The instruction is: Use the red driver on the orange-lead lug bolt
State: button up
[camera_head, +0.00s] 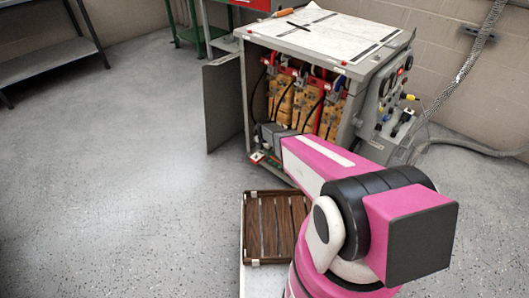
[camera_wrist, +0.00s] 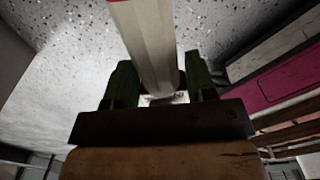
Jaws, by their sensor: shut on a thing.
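My gripper (camera_wrist: 158,90) is shut on a pale rod (camera_wrist: 142,40) with a red end at the top edge of the wrist view. The dark green fingers press it from both sides; it may be the red driver, but its far end is cut off. In the head view my arm reaches to the lower front of the open transformer cabinet (camera_head: 362,75). There my gripper is small and partly hidden by the arm. Red, blue and black leads show inside the cabinet above yellowish coils (camera_head: 303,100). I cannot pick out the orange lead or its lug bolt.
The cabinet door (camera_head: 224,103) stands open to the left. A sheet of drawings (camera_head: 325,30) and an orange-handled tool (camera_head: 284,12) lie on top. A slatted wooden tray (camera_head: 267,232) is in front of the cabinet.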

jog(key=shift+w+d, duration=0.8)
dwell(2.2)
jog(key=shift+s+a, duration=0.15)
dwell(1.6)
jog(key=shift+s+a, duration=1.5)
jog(key=shift+s, duration=0.05)
jog(key=shift+r, duration=0.1)
